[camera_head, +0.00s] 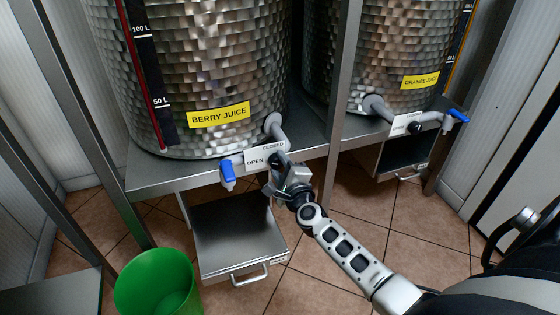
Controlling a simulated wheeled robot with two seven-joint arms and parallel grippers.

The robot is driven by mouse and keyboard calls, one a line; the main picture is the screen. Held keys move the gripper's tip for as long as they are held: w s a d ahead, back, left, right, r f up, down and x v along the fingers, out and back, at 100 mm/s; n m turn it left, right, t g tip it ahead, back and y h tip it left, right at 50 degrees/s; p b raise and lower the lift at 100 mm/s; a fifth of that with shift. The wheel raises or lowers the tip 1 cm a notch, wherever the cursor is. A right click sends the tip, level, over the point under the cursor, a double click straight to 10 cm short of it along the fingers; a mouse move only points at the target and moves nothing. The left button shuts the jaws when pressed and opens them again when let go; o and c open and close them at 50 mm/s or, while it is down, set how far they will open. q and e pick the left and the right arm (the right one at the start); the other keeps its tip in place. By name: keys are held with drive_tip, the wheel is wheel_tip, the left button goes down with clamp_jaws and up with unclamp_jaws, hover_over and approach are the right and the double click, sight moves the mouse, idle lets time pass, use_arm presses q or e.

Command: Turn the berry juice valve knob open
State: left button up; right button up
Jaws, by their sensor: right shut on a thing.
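The berry juice tank (210,60) is a big dimpled steel drum with a yellow label (219,115). A pipe from its lower front leads to a tap with a dark valve knob (275,160) and a blue-tipped spout (228,173) to the left. A white plate (258,160) behind the knob reads OPEN at left and CLOSED at upper right. My right gripper (274,176) reaches in from the lower right and is shut on the knob, hiding part of it. The knob's exact angle is hard to tell. My left gripper is not in view.
The orange juice tank (395,45) with its own tap (430,124) stands at right, behind a steel post (341,100). Below the berry tap is a pulled-out steel drawer (237,235). A green bucket (157,285) stands on the tiled floor at lower left.

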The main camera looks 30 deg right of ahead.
drive_tip(key=n+p, duration=0.1)
drive_tip(key=n, duration=0.1)
drive_tip(key=shift+n, duration=0.3)
drive_tip(key=shift+n+p, duration=0.65)
drive_tip(key=shift+n, duration=0.45)
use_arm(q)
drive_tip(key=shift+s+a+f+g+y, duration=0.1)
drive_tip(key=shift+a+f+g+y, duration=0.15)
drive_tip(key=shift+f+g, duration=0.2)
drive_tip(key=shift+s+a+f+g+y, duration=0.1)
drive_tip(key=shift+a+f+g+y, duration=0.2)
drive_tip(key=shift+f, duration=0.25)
use_arm(e)
drive_tip(key=shift+n+h, duration=0.3)
drive_tip(key=shift+n, duration=0.2)
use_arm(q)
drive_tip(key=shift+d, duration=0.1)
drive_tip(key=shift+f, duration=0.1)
use_arm(e)
drive_tip(key=o, duration=1)
drive_tip(key=shift+s, duration=0.1)
